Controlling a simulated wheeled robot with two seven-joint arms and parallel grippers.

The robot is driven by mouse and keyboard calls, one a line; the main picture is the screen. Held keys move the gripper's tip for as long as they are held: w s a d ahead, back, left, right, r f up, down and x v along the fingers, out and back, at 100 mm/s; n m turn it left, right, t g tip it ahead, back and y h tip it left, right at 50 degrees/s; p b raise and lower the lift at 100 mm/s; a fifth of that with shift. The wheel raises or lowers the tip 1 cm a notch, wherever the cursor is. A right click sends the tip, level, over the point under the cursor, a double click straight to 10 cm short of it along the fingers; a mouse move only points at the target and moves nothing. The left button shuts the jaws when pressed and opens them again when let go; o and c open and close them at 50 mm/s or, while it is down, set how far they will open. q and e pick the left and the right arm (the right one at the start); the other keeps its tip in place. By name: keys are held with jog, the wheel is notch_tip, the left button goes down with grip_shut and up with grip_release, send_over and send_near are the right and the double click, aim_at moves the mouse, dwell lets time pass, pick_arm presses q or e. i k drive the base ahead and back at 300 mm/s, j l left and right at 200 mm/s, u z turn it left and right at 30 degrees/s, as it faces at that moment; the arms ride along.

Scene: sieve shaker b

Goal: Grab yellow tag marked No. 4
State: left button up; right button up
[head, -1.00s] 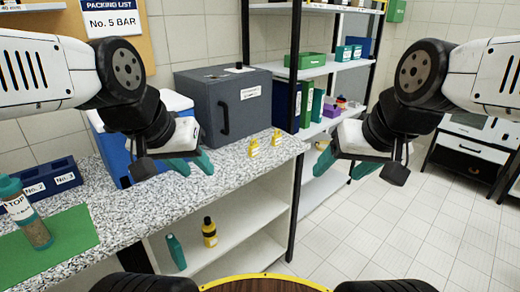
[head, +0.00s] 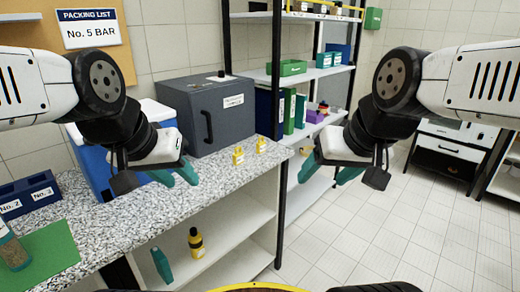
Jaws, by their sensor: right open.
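Two small yellow tags stand upright on the speckled counter near its right end: a nearer yellow tag (head: 238,156) and a farther yellow tag (head: 261,145). Their markings are too small to read, so I cannot tell which is No. 4. My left gripper (head: 177,175) is over the counter, to the left of both tags, its teal fingers apart and empty. My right gripper (head: 328,173) is open and empty, to the right of the tags, beyond the counter's end. Neither gripper touches a tag.
A grey cabinet (head: 180,118) and a blue-and-white cooler box (head: 95,165) stand at the back of the counter (head: 130,215). A dark shelf post (head: 281,190) rises at its right end. Bottles, including a yellow one (head: 196,243), stand on the shelf below. Open floor (head: 400,225) lies right.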

aim_at(238, 158)
jog(key=i+l+u, duration=0.15)
jog(key=i+u, duration=0.25)
jog(key=i+l+u, duration=0.25)
jog(key=u, duration=0.2)
jog(key=i, duration=0.1)
